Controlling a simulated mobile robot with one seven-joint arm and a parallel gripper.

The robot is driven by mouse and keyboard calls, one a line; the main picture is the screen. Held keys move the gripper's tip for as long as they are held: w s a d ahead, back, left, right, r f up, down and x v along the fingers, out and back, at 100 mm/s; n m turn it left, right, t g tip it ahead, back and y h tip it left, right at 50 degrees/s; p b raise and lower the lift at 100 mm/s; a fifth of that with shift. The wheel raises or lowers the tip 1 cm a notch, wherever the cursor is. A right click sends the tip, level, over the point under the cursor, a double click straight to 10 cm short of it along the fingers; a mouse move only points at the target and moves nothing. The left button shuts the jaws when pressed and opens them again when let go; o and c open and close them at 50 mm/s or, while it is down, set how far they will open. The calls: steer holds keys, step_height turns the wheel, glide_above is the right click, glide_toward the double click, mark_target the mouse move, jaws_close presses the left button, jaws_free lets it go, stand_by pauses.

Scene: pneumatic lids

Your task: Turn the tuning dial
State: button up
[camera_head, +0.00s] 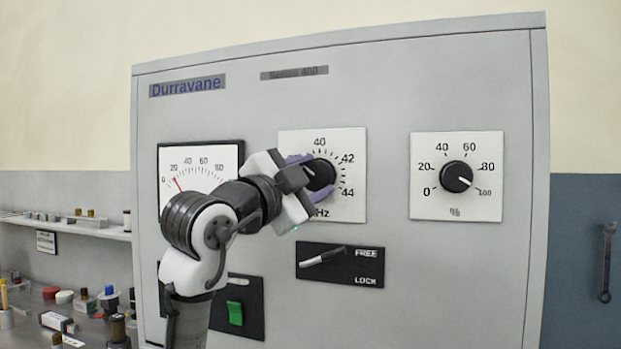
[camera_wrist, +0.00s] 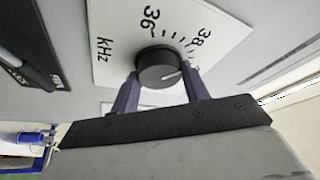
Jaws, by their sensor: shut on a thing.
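The tuning dial is a black round knob (camera_head: 321,174) on a white kHz scale plate (camera_head: 352,140) in the middle of the grey panel. In the wrist view the knob (camera_wrist: 157,66) sits between the two purple fingers of my gripper (camera_wrist: 161,88), one on each side, and the gripper is shut on it. A white mark on the knob face points right, past the 38 in that view. The arm covers the left part of the scale in the head view, where 40, 42 and 44 show.
A FREE/LOCK lever (camera_head: 323,257) sits below the dial, its right end nearer FREE. A percent dial (camera_head: 456,177) is to the right, pointing near 100. A meter (camera_head: 225,155) with a red needle near 20 and a green switch (camera_head: 235,313) are at left. A cluttered bench stands beyond.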

steer(key=o, duration=1)
steer(key=b+v, duration=0.5)
steer(key=v, duration=0.8)
steer(key=shift+s+a, duration=0.2)
steer(key=shift+s, duration=0.2)
